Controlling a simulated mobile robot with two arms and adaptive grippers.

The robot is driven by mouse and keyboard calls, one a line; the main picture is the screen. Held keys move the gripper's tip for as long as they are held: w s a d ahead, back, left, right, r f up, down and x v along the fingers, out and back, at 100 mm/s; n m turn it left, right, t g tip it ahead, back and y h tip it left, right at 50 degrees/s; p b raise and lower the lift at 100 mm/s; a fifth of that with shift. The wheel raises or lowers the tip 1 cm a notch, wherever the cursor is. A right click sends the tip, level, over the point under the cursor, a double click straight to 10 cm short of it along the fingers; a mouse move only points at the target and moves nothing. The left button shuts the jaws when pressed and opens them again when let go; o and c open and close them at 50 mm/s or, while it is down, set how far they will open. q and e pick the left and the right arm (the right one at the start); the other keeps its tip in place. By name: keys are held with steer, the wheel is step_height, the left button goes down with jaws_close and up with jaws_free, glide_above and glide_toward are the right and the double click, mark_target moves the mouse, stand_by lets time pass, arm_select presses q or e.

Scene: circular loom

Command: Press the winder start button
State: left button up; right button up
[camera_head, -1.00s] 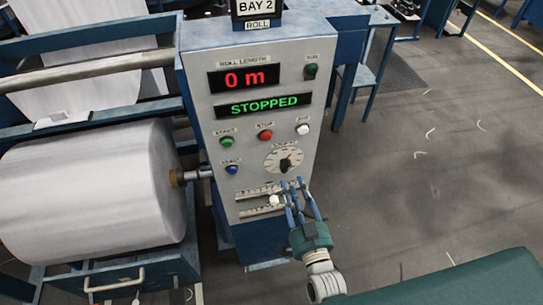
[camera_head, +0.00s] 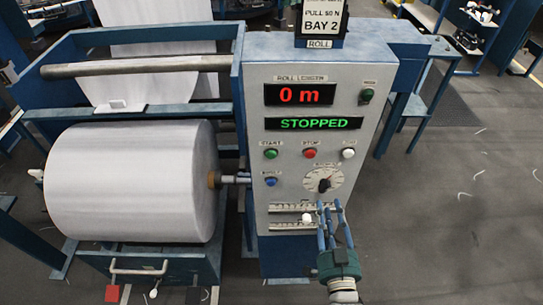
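The winder control panel (camera_head: 290,185) stands upright in the middle of the view. Its green START button (camera_head: 271,154) is at the left of the button row, beside the red STOP button (camera_head: 310,153) and a white button (camera_head: 348,154). The display (camera_head: 314,124) reads STOPPED and the roll length display (camera_head: 300,94) reads 0 m. My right gripper (camera_head: 331,212) is in front of the lower right of the panel, below the dial and well below and right of START. Its blue fingers look spread, with nothing seen between them. My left gripper is out of view.
A blue button (camera_head: 271,182) sits under START, and a dial (camera_head: 323,180) is right of it. Slider slots (camera_head: 290,226) run below. A large white roll (camera_head: 130,180) fills the left side. The floor (camera_head: 450,210) at right is open.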

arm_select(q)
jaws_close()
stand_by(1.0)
